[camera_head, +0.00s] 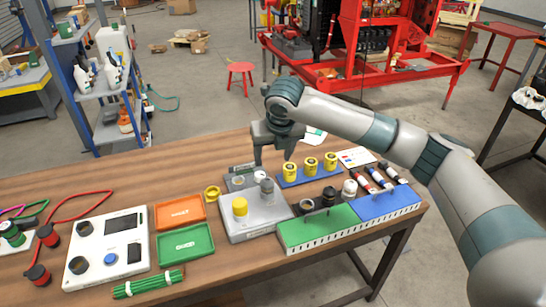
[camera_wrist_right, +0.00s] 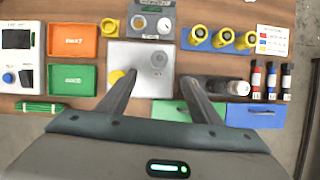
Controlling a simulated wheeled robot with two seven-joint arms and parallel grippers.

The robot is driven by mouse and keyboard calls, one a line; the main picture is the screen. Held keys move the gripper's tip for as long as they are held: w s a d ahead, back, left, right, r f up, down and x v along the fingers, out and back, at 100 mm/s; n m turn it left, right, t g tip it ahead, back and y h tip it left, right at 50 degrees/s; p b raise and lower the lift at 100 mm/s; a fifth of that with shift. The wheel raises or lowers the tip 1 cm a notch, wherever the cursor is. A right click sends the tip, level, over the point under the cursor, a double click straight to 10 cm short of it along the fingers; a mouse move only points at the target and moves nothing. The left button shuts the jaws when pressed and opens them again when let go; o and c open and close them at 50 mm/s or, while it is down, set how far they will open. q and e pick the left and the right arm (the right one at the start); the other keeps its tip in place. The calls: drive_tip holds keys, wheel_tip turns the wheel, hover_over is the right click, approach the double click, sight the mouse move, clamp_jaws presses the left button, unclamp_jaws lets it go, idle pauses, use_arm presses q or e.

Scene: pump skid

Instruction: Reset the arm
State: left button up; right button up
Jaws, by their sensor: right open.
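My right arm comes in from the right in the head view. Its right gripper (camera_head: 273,160) points down above the back part of the grey fixture plate (camera_head: 262,225). In the right wrist view the right gripper (camera_wrist_right: 158,80) has its two fingers apart with nothing between them, over the grey plate (camera_wrist_right: 142,50). The plate carries a yellow cylinder (camera_head: 240,206) and a grey cylinder (camera_head: 267,190). My left gripper is not in view.
The wooden table holds a blue rack (camera_head: 297,180) with yellow parts, green (camera_head: 315,229) and blue (camera_head: 385,207) bins, orange (camera_head: 180,213) and green (camera_head: 186,244) trays, and a white test box (camera_head: 108,243). A red frame (camera_head: 365,75) stands behind.

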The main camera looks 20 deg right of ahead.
idle(0.4)
drive_tip(key=s+a+f+m+y, duration=0.2)
drive_tip(key=s+a+f+m, duration=0.5)
drive_tip(key=s+f, duration=0.3)
drive_tip(key=s+a+f+m+y, duration=0.2)
drive_tip(key=s+a+f+m, duration=0.45)
drive_tip(key=s+f, duration=0.35)
drive_tip(key=s+d+f+m+h, duration=0.1)
drive_tip(key=s+d+f+m, duration=0.1)
drive_tip(key=s+d+m, duration=0.45)
drive_tip(key=s+d+f+m+h, duration=0.1)
drive_tip(key=s+d+f+m, duration=0.2)
drive_tip(key=s+m, duration=0.55)
drive_tip(key=s+d+f+m+h, duration=0.2)
drive_tip(key=s+d+m, duration=0.3)
drive_tip(key=s, duration=0.5)
wheel_tip(320, 180, down, 30)
drive_tip(key=s+g+b, duration=0.2)
drive_tip(key=s+d+f+g+b, duration=0.1)
drive_tip(key=s+d+f, duration=0.1)
drive_tip(key=s+f, duration=1.5)
drive_tip(key=shift+s+d+f, duration=0.25)
drive_tip(key=shift+f, duration=0.65)
